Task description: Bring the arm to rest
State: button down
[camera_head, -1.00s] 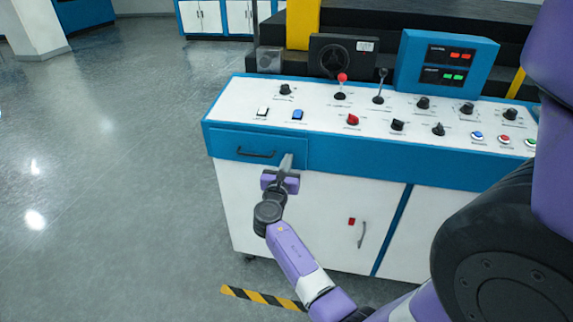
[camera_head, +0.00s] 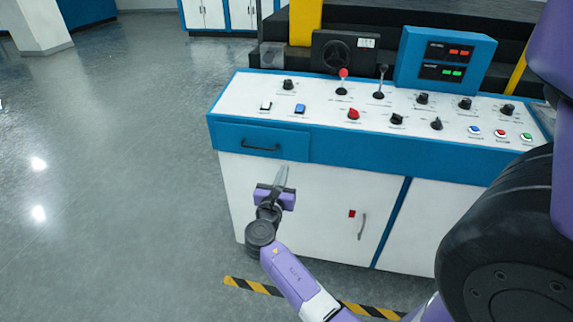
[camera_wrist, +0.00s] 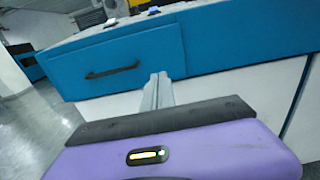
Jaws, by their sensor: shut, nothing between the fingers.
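My gripper (camera_head: 282,174) is shut and empty. In the head view it stands in front of the control desk's white left door, just below the blue drawer (camera_head: 228,138). The two grey fingers lie together and point toward the desk; they also show in the wrist view (camera_wrist: 157,84). My purple and grey arm reaches up to it from the bottom of the picture. In the wrist view the drawer (camera_wrist: 125,58) with its black handle is beyond the fingertips. The drawer looks closed. I cannot tell how far the fingertips are from the desk front.
The control desk (camera_head: 395,150) fills the middle and right, with knobs, levers and buttons on its white top. A lower door has a grey handle (camera_head: 362,226). Yellow and black tape (camera_head: 255,286) marks the floor. Open floor (camera_head: 100,190) lies to the left.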

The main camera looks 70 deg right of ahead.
jog(key=shift+s+a, duration=0.15)
jog(key=shift+a, duration=1.85)
